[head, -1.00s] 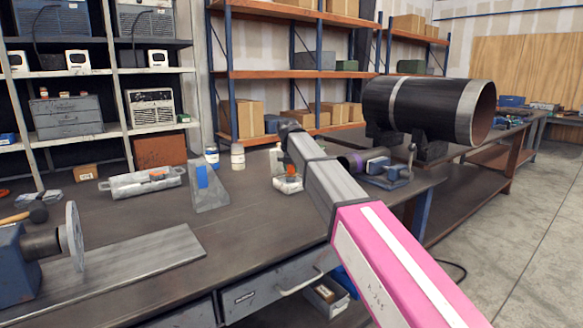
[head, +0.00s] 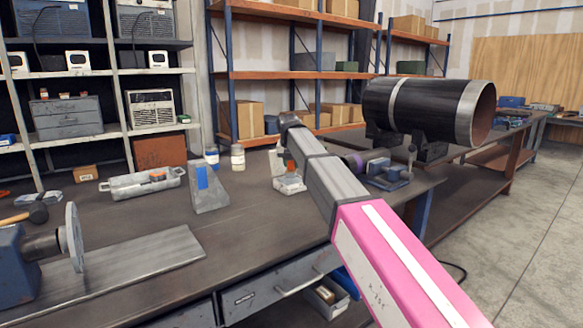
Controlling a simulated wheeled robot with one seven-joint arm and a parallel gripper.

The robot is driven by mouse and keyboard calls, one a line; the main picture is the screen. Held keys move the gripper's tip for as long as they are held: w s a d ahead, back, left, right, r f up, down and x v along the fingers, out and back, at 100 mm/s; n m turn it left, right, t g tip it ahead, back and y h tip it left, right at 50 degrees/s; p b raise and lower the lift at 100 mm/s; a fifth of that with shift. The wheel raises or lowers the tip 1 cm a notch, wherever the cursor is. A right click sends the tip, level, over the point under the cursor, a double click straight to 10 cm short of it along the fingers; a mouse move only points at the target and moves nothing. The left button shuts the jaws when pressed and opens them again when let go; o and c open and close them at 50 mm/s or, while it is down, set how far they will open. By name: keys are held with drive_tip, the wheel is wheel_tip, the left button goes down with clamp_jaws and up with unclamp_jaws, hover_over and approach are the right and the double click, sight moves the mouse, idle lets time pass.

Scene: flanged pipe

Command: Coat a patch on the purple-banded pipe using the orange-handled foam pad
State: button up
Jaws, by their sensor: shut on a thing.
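The purple-banded pipe (head: 355,161) is at the right end of the bench in the head view, held in a blue vise (head: 388,176). My forearm hides part of it. My gripper (head: 282,165) hangs below my wrist, left of the pipe and apart from it, partly hidden by my arm. It is shut on what looks like the orange handle (head: 290,165) of the foam pad. The pad itself is too small and covered to make out clearly.
A grey tray (head: 122,188) with a small orange item lies on the bench at left. A grey angled block (head: 208,190) and two small jars (head: 238,157) stand left of my gripper. A big black pipe (head: 430,108) rests on supports behind.

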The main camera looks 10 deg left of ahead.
drive_tip(key=shift+r, duration=2.45)
